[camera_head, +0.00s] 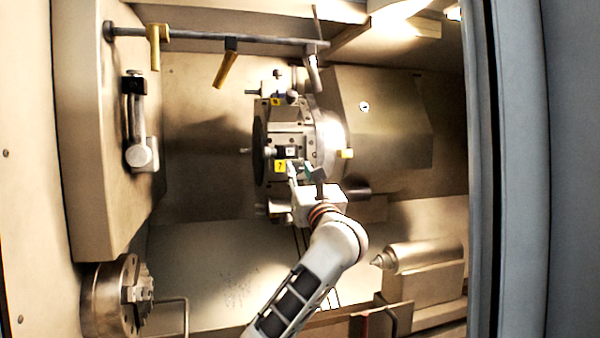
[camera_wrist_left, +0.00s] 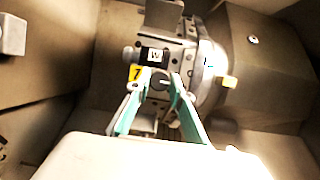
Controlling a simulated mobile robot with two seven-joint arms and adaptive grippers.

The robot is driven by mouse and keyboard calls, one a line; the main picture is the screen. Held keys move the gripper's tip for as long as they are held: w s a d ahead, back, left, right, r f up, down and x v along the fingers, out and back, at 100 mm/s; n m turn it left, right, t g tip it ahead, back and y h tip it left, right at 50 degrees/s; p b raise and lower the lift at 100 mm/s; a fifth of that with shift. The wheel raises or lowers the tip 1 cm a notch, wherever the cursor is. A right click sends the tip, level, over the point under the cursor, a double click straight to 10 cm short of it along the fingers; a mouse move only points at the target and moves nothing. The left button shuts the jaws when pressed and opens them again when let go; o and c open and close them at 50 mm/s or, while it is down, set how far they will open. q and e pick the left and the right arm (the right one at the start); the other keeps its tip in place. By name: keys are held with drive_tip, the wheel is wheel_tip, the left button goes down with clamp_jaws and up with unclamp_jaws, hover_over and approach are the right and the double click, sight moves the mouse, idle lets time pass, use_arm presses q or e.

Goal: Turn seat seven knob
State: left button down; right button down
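The tool turret (camera_head: 290,130) stands in the middle of the head view, with a yellow tag marked 7 (camera_head: 280,166) on its lower seat. In the left wrist view the same yellow 7 tag (camera_wrist_left: 136,73) is beside a dark round knob (camera_wrist_left: 161,78). My left gripper (camera_head: 304,171) is in front of this seat. Its green-edged fingers (camera_wrist_left: 155,84) are apart in the wrist view, with the knob showing between their tips. I cannot tell whether the fingers touch the knob. In the head view the gripper largely hides the knob. My right gripper is not in view.
Another yellow tag (camera_head: 275,101) is higher on the turret. A bar with hanging nozzles (camera_head: 220,38) crosses above. A chuck (camera_head: 115,298) is at the lower left and a pointed tailstock (camera_head: 425,257) at the lower right. A door edge (camera_head: 495,170) bounds the right.

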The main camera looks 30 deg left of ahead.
use_arm(q)
drive_tip(key=shift+f+n+g+b, duration=0.15)
drive_tip(key=shift+n+g+b, duration=0.15)
drive_tip(key=shift+n+b, duration=0.45)
drive_tip(key=n+g+b, duration=0.1)
drive_tip(key=n+b, duration=0.1)
drive_tip(key=n, duration=0.1)
drive_tip(key=n+g+y+b, duration=0.1)
drive_tip(key=n+g+b, duration=0.1)
drive_tip(key=n, duration=0.1)
drive_tip(key=n+g+y+b, duration=0.1)
drive_tip(key=n, duration=0.2)
drive_tip(key=shift+w+d+n+b, duration=0.2)
drive_tip(key=shift+w+n+b, duration=0.05)
drive_tip(key=shift+b, duration=0.15)
drive_tip(key=shift+n+g, duration=0.4)
drive_tip(key=shift+n, duration=0.2)
drive_tip(key=shift+n+b, duration=0.45)
drive_tip(key=shift+n, duration=0.15)
drive_tip(key=n+g, duration=0.1)
drive_tip(key=n, duration=0.2)
drive_tip(key=shift+r+g+b, duration=0.25)
drive_tip(key=shift+g+b, duration=0.15)
drive_tip(key=n+g+h, duration=0.1)
drive_tip(key=n, duration=0.2)
drive_tip(key=shift+r+n, duration=0.15)
drive_tip(key=shift+n, duration=0.25)
drive_tip(key=shift+r+n+g+h, duration=0.1)
drive_tip(key=shift+n+g+h, duration=0.3)
drive_tip(key=shift+n, duration=0.7)
